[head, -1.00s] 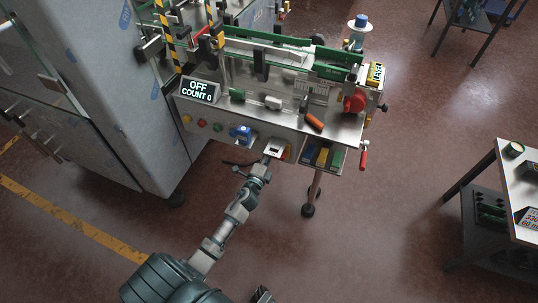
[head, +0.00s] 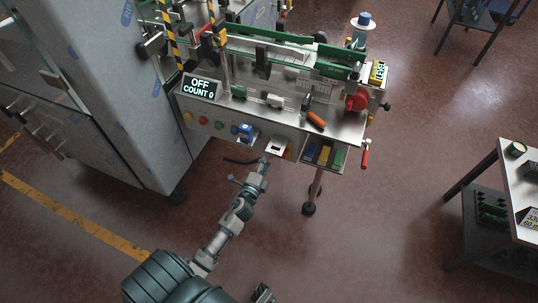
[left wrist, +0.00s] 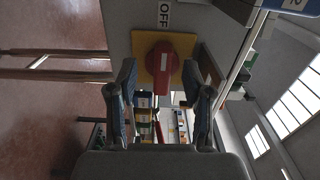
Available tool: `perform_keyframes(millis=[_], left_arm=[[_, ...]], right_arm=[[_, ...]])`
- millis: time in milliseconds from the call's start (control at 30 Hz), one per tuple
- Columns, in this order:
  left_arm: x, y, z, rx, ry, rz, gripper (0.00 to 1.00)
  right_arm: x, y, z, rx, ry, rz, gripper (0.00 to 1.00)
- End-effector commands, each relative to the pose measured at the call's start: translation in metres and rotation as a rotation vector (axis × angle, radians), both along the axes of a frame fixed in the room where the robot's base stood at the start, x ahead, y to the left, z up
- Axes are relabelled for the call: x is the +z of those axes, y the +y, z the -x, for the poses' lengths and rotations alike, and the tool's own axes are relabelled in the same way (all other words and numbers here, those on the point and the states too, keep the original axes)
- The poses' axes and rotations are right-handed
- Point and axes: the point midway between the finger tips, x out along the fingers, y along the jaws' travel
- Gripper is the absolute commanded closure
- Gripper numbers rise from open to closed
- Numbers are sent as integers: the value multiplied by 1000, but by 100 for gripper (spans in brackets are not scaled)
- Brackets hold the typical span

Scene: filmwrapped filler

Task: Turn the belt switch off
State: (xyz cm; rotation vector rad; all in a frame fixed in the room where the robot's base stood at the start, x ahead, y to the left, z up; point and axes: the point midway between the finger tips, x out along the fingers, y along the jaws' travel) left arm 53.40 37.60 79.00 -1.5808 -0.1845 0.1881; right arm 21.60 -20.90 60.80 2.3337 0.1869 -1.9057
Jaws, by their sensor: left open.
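In the left wrist view the belt switch is a red rotary knob (left wrist: 162,66) on a yellow plate, with a label reading OFF (left wrist: 164,14) above it. The knob's bar points down in that picture, away from the label. My left gripper (left wrist: 160,80) is open, its fingers on either side of the knob in the picture; I cannot tell whether they touch it. In the head view my left gripper (head: 263,163) is just in front of the machine's front panel. The display (head: 200,88) reads OFF, COUNT 0.
Coloured buttons (head: 204,121) and a blue item (head: 242,131) are on the panel, left of the gripper. A bin of coloured blocks (head: 325,154) hangs to the right. An orange-handled tool (head: 316,121) lies on the deck. The floor in front is clear.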

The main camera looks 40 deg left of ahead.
Motion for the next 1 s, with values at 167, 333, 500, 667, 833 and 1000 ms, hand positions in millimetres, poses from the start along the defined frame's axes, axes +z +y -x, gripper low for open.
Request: perform_keyframes(millis=[167,333,500,667,833,1000], left_arm=[[-2,-9,40,1,3,2,50],[-2,-15,62,1,3,2,50],[-1,-16,69,1,2,0,50],[-1,-16,69,1,2,0,50],[-1,-16,69,1,2,0,50],[-2,-16,69,1,3,3,50]], right_arm=[[0,0,0,-1,0,0,100],[0,0,0,-1,1,0,100],[0,0,0,-1,1,0,100],[0,0,0,-1,1,0,100],[0,0,0,-1,1,0,100],[0,0,0,-1,0,1,100]])
